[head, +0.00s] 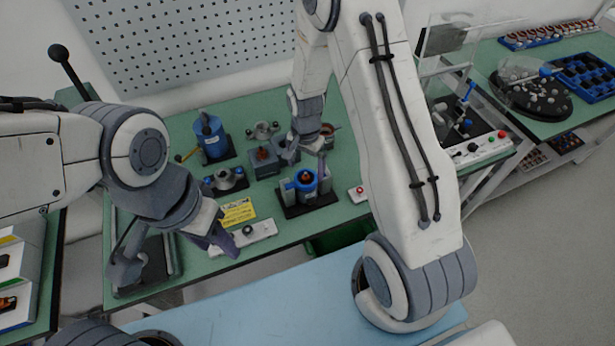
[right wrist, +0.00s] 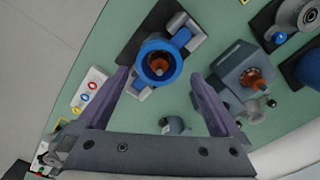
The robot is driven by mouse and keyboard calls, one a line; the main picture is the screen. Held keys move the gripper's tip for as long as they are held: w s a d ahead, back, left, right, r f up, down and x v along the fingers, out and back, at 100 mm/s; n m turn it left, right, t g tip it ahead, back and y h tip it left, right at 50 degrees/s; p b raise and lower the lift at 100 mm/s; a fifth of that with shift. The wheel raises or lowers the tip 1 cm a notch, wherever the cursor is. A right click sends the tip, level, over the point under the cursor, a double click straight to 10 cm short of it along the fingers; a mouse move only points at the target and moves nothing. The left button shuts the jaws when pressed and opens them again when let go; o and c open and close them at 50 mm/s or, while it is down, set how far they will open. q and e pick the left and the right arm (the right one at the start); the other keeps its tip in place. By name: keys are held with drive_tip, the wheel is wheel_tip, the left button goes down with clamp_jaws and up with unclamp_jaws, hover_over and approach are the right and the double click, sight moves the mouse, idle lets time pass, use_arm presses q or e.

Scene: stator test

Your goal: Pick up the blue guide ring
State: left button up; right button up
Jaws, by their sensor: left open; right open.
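The blue guide ring (right wrist: 142,63) sits upright around an orange-brown core on a dark fixture base (right wrist: 130,55) in the right wrist view. In the head view, the blue ring (head: 297,185) stands on its black base in the middle of the green bench. My right gripper (right wrist: 160,84) is open, with its fingers on either side of and short of the ring; nothing is between them. In the head view, my right gripper (head: 307,157) is just above and behind the ring, partly hidden by my arm. My left gripper (head: 175,248) is open and empty over the bench's front left.
A blue cylinder (head: 211,137) and a grey block fixture (head: 264,160) stand behind the ring; the grey fixture (right wrist: 238,72) is right of it in the right wrist view. A white button box (head: 249,233) lies in front. A clear-covered station (head: 465,140) stands right.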

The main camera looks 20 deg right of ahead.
sight(306, 174)
drive_tip(key=shift+s+f+p, duration=0.1)
drive_tip(key=shift+f+p, duration=0.45)
drive_tip(key=shift+f, duration=1.35)
drive_tip(key=shift+c, duration=0.3)
drive_tip(key=c, duration=1.1)
drive_tip(key=shift+r, duration=0.1)
